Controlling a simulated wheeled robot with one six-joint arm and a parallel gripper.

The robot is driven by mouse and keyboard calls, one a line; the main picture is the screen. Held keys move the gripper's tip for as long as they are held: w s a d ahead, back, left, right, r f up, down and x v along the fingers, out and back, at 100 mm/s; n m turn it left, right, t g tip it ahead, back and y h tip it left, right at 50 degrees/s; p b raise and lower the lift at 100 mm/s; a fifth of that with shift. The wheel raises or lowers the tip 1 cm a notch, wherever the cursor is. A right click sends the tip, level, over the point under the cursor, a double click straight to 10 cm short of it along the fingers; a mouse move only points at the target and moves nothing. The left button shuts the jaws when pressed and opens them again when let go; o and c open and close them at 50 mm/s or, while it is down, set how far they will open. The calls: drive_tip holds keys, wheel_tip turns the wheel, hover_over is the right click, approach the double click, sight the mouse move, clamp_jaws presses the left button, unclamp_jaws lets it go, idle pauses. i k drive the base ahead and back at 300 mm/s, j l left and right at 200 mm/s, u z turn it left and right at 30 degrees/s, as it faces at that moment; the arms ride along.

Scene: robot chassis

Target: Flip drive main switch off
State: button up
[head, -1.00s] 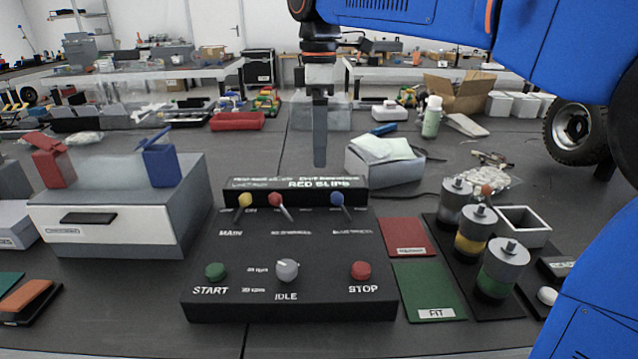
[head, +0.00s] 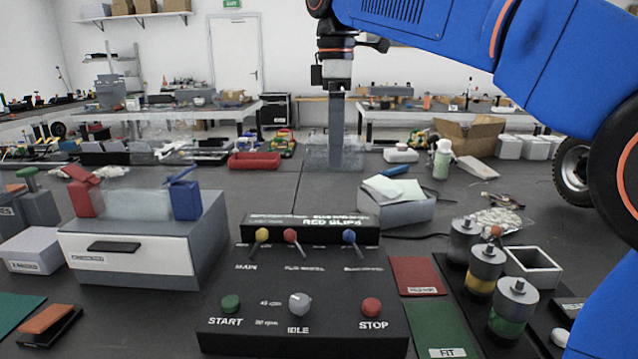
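The dark drive panel (head: 270,290) stands on the bench in the middle of the head view. Its MAIN switch (head: 262,236) is the yellow-knobbed lever at back left, with its knob up toward the raised back strip. A red-knobbed lever (head: 290,236) and a blue-knobbed lever (head: 348,237) stand to its right. My gripper (head: 338,165) points down, above and beyond the panel's back edge in the picture, apart from all levers. Its fingers show as one grey bar, so I cannot tell whether they are apart. Nothing is visibly held.
The panel front carries a green START button (head: 230,303), a grey IDLE knob (head: 299,303) and a red STOP button (head: 371,307). A grey box (head: 140,245) stands left, a paper-topped box (head: 400,212) behind right. Several cylinders (head: 486,268) stand right. Space above the panel is clear.

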sight(261, 234)
drive_tip(key=k, duration=0.9)
